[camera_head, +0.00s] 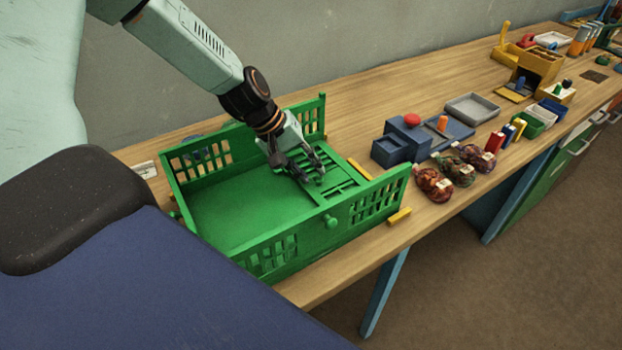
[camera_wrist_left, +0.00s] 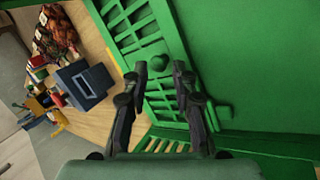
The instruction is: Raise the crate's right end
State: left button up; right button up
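The green crate (camera_head: 250,245) stands on the wooden bench, its long slotted back and front walls upright. At its right end, a slatted green panel (camera_head: 345,185) appears to lie flat, low between the walls; it also shows in the left wrist view (camera_wrist_left: 165,112). My left gripper (camera_head: 305,178) reaches down over this panel with its fingers apart and nothing between them; I cannot tell whether the tips touch it. A round green knob (camera_head: 331,222) sits on the front wall. My right gripper is out of view.
Right of the crate are a blue box (camera_head: 400,145), several dark patterned sacks (camera_head: 433,184) and a grey tray (camera_head: 472,108). A yellow strip (camera_head: 399,217) lies by the crate's front right corner, near the bench edge. A wall runs behind the bench.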

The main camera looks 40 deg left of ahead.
pick_arm(q)
jog(key=shift+w+d+f+b, duration=0.2)
jog(key=shift+f+b, duration=0.15)
jog(key=shift+f, duration=0.15)
jog(key=shift+w+d+f, duration=0.1)
jog(key=shift+w+f, duration=0.1)
jog(key=shift+w, duration=0.1)
jog(key=shift+s, duration=0.1)
jog(key=shift+s+r, duration=0.1)
jog(key=shift+c, duration=0.7)
grip_shut()
